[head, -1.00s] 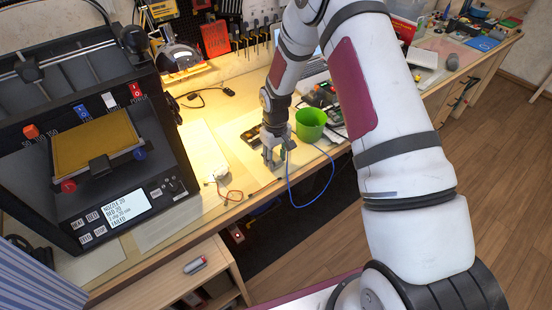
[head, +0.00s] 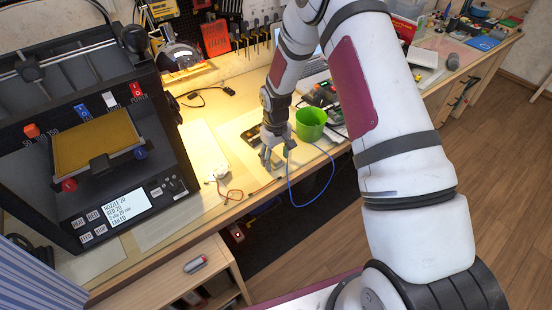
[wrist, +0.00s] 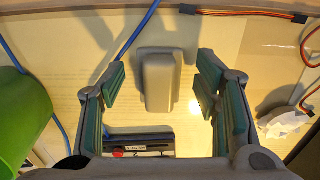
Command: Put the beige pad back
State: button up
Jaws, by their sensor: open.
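A grey-beige block with rounded edges (wrist: 158,82), which looks like the beige pad, stands out from the pale tabletop in the wrist view. My gripper (head: 275,160) is low over the workbench, left of the green cup. Its two teal-lined fingers are spread in the wrist view, one on each side of the block, with a visible gap on both sides. The block is not clearly visible in the head view, where my gripper covers that spot.
The green cup (head: 311,123) stands close to the right of my gripper; it also shows in the wrist view (wrist: 22,120). A blue cable (head: 290,190) runs nearby. A dark module (wrist: 138,142) lies close by. A 3D printer (head: 100,150) stands at the left.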

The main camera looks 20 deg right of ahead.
notch_tip(320, 180, up, 11)
notch_tip(320, 180, up, 12)
jog(key=t, duration=0.1)
send_over(276, 159)
jog(key=s, duration=0.4)
jog(key=s+r+m+t, duration=0.3)
jog(key=s+r, duration=1.2)
jog(key=s, duration=1.2)
jog(key=shift+r+m+t, duration=0.15)
jog(key=shift+m+t, duration=0.15)
jog(key=shift+t, duration=0.1)
jog(key=shift+a, duration=0.15)
